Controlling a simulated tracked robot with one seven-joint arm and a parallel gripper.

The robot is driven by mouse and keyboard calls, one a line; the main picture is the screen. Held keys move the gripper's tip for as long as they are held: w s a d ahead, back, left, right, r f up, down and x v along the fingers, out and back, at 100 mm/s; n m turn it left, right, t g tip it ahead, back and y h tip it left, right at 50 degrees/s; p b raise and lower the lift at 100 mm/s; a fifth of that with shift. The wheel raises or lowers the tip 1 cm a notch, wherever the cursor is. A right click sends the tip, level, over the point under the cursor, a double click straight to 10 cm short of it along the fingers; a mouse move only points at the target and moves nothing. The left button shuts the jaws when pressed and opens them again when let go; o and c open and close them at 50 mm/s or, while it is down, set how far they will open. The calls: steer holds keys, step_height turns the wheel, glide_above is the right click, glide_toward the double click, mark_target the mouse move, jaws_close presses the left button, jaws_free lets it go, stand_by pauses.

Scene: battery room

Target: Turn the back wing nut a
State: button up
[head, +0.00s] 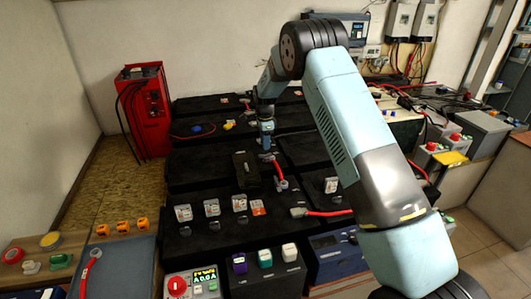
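My arm comes in from the lower right, arches over the black stepped rack (205,178) and points down near its middle. My gripper (266,146) is at the end, low over the rack, just above and behind a dark box (246,169). It is too small here to show whether its fingers are open or shut, or whether it touches anything. No wing nut can be made out for certain. A red cable (279,171) with a grey end lies just right of and below my gripper.
A red cabinet (145,110) stands at the back left. Several small grey-white blocks (212,207) line a lower step. Another red cable (325,212) lies to their right. A panel with a red knob (177,286) is in front. My forearm hides much of the rack's right side.

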mark_target(267, 157)
steer(key=shift+f, duration=2.8)
steer(key=shift+c, duration=0.4)
jaws_close()
